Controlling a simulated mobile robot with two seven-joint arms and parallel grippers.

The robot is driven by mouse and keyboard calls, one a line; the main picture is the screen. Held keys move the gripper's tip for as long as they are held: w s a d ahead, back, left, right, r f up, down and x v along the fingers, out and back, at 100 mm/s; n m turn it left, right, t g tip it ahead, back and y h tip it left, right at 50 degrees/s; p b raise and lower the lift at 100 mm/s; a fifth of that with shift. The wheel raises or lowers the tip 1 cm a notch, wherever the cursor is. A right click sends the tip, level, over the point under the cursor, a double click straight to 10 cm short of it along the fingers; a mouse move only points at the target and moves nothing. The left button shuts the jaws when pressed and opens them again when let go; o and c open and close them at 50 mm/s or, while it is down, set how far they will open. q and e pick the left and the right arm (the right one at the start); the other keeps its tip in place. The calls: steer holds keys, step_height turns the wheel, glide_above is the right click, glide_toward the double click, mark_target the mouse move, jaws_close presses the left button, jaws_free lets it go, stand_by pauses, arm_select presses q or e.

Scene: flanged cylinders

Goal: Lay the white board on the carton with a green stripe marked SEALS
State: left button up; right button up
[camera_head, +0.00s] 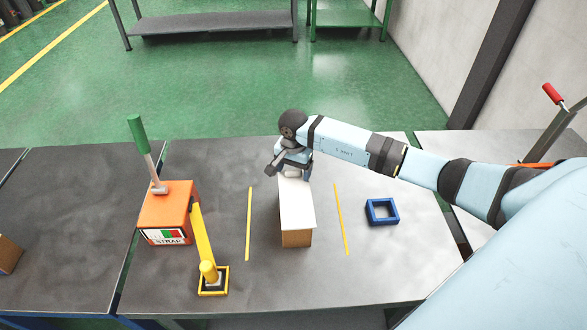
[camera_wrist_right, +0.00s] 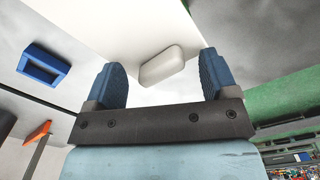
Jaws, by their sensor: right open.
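The white board (camera_head: 297,208) lies flat on top of a brown carton (camera_head: 296,240) in the middle of the table. No stripe or marking can be made out on this carton. In the right wrist view the board (camera_wrist_right: 110,25) carries a pale rounded knob (camera_wrist_right: 162,66). My right gripper (camera_head: 293,172) is over the board's far end. Its blue fingers (camera_wrist_right: 160,80) are open, one on either side of the knob, with gaps visible. No carton marked SEALS can be read. My left gripper is not in view.
A blue square frame (camera_head: 382,211) lies right. Another brown carton (camera_head: 8,255) shows at the left edge.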

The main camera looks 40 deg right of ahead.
step_height(320, 180, up, 12)
steer(key=b, duration=0.1)
steer(key=shift+b, duration=0.3)
stand_by(0.3)
